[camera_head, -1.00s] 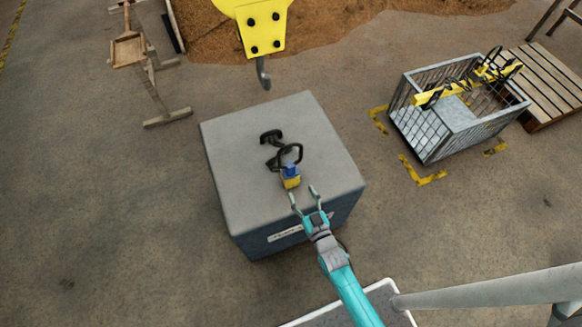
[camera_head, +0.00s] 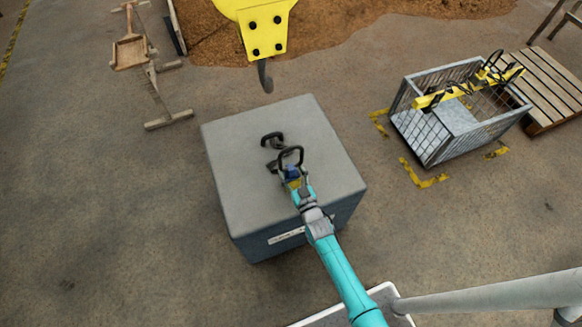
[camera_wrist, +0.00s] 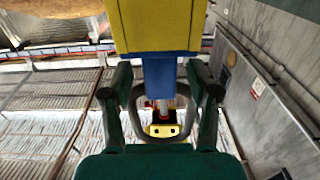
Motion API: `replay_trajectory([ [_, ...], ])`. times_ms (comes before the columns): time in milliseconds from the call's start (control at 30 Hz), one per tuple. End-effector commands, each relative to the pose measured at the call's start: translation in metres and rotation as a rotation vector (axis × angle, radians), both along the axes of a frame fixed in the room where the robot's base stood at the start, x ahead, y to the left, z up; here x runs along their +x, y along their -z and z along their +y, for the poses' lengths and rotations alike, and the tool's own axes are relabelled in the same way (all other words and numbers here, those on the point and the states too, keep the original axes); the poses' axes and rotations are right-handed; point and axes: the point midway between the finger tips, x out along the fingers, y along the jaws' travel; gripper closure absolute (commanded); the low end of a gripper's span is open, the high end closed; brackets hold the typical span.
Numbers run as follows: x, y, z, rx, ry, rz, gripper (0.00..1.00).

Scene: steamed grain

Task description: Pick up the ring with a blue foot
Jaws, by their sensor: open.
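The black ring (camera_head: 290,152) stands on the grey block's top, with its blue foot (camera_head: 291,172) below it and a yellow part beneath, mostly covered by my gripper in the head view. In the wrist view the yellow part (camera_wrist: 155,25) is at the top, the blue foot (camera_wrist: 160,72) below it, and the dark ring (camera_wrist: 140,122) curves lower down. My gripper (camera_wrist: 158,92) is open, with one finger on each side of the blue foot. I cannot tell whether either finger touches it.
A metal cage (camera_head: 440,145) stands at the right, near a wooden pallet (camera_head: 548,75). Open floor lies left.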

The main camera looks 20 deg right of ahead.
Motion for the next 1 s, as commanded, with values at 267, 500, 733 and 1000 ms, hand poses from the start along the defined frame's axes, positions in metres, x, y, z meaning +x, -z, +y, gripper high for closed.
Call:
replay_trajectory([
  [267, 0.0116, 0.0001, 0.0003, 0.000, 0.000, 0.000, 0.40],
  [500, 0.0114, 0.0000, 0.0004, 0.000, 0.000, 0.000, 0.70],
  [733, 0.0113, 0.0000, 0.0004, 0.000, -0.001, 0.000, 1.00],
  [1000, 0.0127, -0.0033, 0.0004, 0.000, 0.000, -0.006, 1.00],
])
